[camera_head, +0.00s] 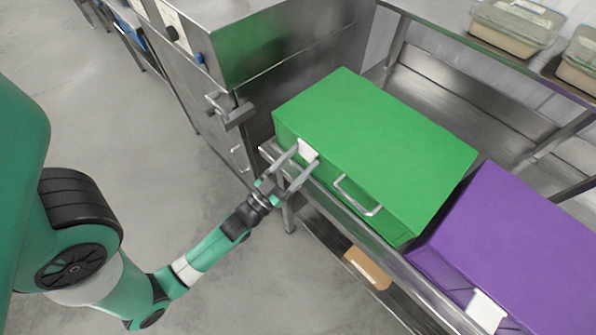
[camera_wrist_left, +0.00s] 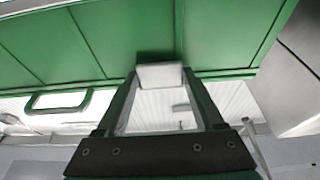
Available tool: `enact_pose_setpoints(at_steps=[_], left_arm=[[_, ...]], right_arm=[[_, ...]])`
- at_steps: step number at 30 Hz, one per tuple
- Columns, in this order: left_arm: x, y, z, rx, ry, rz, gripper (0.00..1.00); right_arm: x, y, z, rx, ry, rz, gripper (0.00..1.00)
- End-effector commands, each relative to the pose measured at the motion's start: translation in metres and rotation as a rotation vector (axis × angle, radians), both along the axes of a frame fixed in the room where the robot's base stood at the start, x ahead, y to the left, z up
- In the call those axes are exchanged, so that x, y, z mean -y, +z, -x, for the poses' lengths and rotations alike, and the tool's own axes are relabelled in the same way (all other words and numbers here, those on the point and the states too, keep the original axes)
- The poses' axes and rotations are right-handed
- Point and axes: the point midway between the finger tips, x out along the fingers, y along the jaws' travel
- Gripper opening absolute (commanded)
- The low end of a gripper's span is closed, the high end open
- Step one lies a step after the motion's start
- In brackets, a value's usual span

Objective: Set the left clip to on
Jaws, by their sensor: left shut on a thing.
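A green box (camera_head: 370,135) with a closed lid sits on the metal shelf; its front also fills the top of the left wrist view (camera_wrist_left: 60,45). A white clip (camera_head: 308,150) is on the left part of its front, and it shows at the centre of the left wrist view (camera_wrist_left: 160,75). My left gripper (camera_head: 297,162) is at this clip, with one finger on each side, and is shut on it. Whether the clip is on or off I cannot tell. My right gripper is not in view.
A metal handle (camera_head: 357,197) sticks out of the green box's front, right of the clip. A purple box (camera_head: 520,245) with a white clip (camera_head: 486,311) stands to the right. A steel cabinet (camera_head: 225,140) with a protruding latch is close on the left. Food containers (camera_head: 514,27) stand on the back shelf.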

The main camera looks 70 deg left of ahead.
Motion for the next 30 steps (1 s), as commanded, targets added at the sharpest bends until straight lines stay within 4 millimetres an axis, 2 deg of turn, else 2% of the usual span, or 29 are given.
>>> enact_pose_setpoints(at_steps=[1, 3, 13, 14, 18, 26, 30], left_arm=[[0.000, -0.007, -0.001, 0.015, 0.000, -0.008, 0.14], [0.000, -0.005, -0.001, 0.030, 0.000, -0.016, 0.14], [-0.001, -0.001, -0.001, 0.038, 0.001, -0.018, 0.14], [-0.001, -0.001, -0.001, 0.038, 0.001, -0.018, 0.73], [-0.001, -0.001, -0.001, 0.038, 0.001, -0.018, 0.98], [0.000, -0.001, 0.000, 0.038, 0.001, -0.018, 1.00], [0.005, -0.007, 0.011, 0.034, 0.001, -0.016, 1.00]], right_arm=[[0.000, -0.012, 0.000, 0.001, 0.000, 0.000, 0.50], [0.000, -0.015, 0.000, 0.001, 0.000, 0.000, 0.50], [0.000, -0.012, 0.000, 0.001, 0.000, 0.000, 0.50], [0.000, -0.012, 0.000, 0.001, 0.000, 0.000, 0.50], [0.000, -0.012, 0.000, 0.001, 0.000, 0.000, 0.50], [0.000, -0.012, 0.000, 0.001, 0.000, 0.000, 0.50], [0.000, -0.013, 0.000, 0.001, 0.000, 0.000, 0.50]])
